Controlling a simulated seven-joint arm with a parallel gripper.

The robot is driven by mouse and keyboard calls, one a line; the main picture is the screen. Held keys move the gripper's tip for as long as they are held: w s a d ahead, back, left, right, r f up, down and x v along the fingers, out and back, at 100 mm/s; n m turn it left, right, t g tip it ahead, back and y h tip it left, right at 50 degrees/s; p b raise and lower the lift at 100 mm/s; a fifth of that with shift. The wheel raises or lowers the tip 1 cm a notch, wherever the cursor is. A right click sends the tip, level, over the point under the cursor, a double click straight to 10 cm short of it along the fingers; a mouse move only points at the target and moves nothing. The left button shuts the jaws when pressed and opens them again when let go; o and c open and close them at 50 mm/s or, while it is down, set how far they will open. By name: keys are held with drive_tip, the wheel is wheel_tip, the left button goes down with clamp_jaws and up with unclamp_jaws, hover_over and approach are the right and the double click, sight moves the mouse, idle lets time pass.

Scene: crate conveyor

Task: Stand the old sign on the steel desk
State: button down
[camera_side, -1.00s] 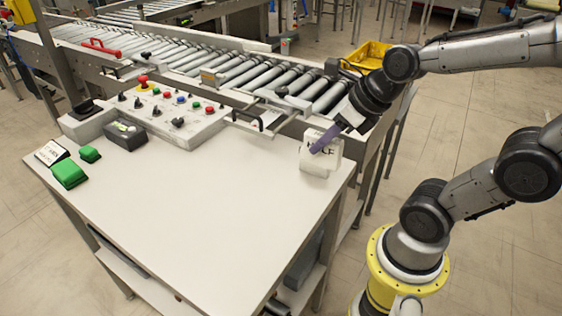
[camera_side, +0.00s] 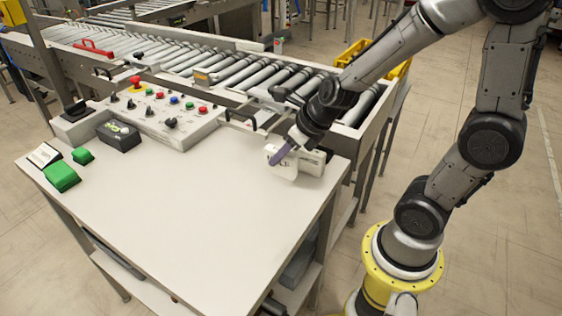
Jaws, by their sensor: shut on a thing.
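A small white sign (camera_side: 274,169) with dark lettering, too blurred to read, is at my gripper over the right part of the pale-topped steel desk (camera_side: 190,220). My gripper (camera_side: 279,159), with purple fingers, reaches down from the upper right and is shut on the sign. A finger covers part of its face. The sign looks close to the desk top, and I cannot tell whether it touches.
A white block (camera_side: 312,162) stands just right of the held sign. Green blocks (camera_side: 62,177) and a dark box (camera_side: 118,135) lie at the left. A button panel (camera_side: 160,112) and the roller conveyor (camera_side: 240,75) run behind. The desk's middle and front are clear.

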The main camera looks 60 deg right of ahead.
drive_tip(key=shift+f, duration=1.2)
drive_tip(key=shift+f, duration=0.2)
drive_tip(key=c, duration=0.6)
unclamp_jaws()
drive_tip(key=shift+c, duration=0.2)
drive_tip(key=shift+r, duration=0.15)
